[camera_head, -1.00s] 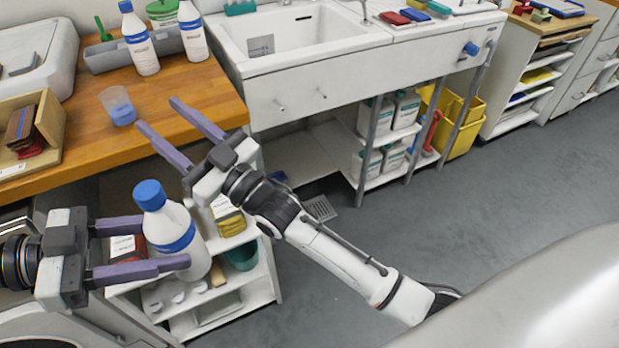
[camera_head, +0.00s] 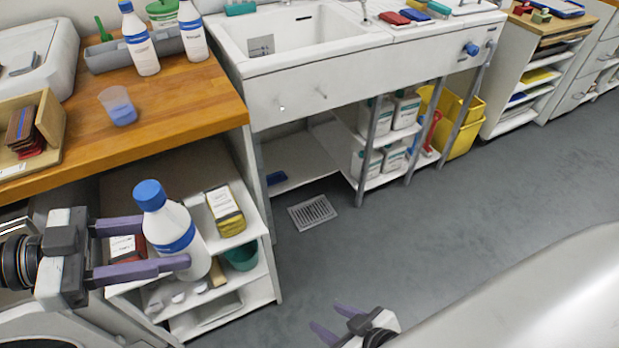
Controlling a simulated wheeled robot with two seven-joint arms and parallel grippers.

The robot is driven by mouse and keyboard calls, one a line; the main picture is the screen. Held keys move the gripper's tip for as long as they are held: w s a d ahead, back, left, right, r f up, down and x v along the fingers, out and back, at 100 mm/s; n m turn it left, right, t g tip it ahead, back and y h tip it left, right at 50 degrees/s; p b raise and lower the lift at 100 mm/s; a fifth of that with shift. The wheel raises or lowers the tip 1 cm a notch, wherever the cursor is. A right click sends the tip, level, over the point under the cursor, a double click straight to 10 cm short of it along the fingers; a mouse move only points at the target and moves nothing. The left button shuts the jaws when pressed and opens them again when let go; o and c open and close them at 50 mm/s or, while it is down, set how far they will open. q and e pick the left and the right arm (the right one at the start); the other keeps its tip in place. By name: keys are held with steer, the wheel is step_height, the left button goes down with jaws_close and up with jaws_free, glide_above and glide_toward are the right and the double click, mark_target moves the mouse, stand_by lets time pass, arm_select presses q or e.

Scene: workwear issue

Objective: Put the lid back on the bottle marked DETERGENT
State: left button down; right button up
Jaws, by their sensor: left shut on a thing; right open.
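A white bottle with a blue band (camera_head: 177,238) stands nearly upright between the fingers of my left gripper (camera_head: 165,243), which is shut on it. A blue lid (camera_head: 149,194) sits on top of this bottle's neck. Whether it is fully tightened cannot be told. No readable DETERGENT marking shows on the bottle's visible side. My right gripper (camera_head: 327,316) is open and empty at the bottom of the view, well away from the bottle, over the floor.
Two similar white bottles (camera_head: 141,46) (camera_head: 193,35) stand at the back of the wooden counter (camera_head: 165,100). A clear cup with blue liquid (camera_head: 119,108) is near them. A white shelf unit (camera_head: 262,292) with boxes is behind the held bottle. The floor at right is clear.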

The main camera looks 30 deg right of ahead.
arm_select(q)
steer(key=shift+r, duration=0.1)
steer(key=s+a+r+n+t+y, duration=0.1)
steer(key=a+n+t, duration=0.3)
steer(key=a, duration=0.3)
steer(key=a+n+t+y, duration=0.1)
steer(key=a+n+t, duration=0.3)
steer(key=a, duration=0.4)
steer(key=shift+s+r+t+y, duration=0.4)
steer(key=shift+t, duration=0.5)
